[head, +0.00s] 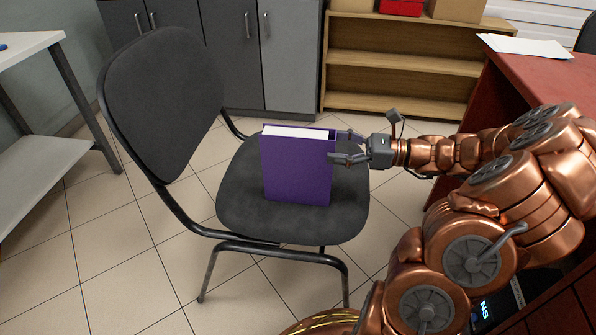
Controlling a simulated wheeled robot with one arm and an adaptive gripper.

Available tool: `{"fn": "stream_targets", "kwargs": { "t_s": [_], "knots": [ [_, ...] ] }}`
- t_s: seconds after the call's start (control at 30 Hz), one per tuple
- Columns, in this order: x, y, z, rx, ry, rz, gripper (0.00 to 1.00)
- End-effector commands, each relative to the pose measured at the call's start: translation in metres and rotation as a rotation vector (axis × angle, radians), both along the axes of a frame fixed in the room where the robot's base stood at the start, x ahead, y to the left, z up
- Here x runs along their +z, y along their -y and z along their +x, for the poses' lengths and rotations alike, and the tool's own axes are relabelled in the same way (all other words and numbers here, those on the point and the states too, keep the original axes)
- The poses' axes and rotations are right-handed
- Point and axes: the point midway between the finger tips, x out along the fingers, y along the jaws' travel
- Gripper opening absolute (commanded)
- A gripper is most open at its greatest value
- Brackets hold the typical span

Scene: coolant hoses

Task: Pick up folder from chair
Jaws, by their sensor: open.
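A purple folder (296,172) with white pages showing along its top stands upright on the seat of a dark grey chair (237,216). My gripper (340,146) comes in from the right at the folder's upper right edge. Its fingers are open, one at the near side and one toward the far side of that edge. The near finger overlaps the folder's edge in the picture; I cannot tell whether it touches. The folder rests on the seat.
The chair's backrest (165,95) rises at the left of the seat. A red desk (528,75) stands at the right, beside my arm. A white table (35,55) is at the left. Grey cabinets (230,50) and a wooden shelf (400,65) line the back. Tiled floor is clear at the front left.

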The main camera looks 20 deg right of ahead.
Motion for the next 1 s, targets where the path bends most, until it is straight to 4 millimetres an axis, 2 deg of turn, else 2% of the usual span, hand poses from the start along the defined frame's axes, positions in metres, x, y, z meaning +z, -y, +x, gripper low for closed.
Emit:
{"fn": "stream_targets", "kwargs": {
  "t_s": [0.53,0.87,1.0],
  "knots": [
    [-0.004,-0.047,0.032,0.003,0.001,-0.003,0.76],
    [-0.002,-0.052,0.036,0.000,-0.001,-0.003,0.76],
    [-0.002,-0.052,0.036,0.000,-0.001,-0.003,0.62]
  ]
}}
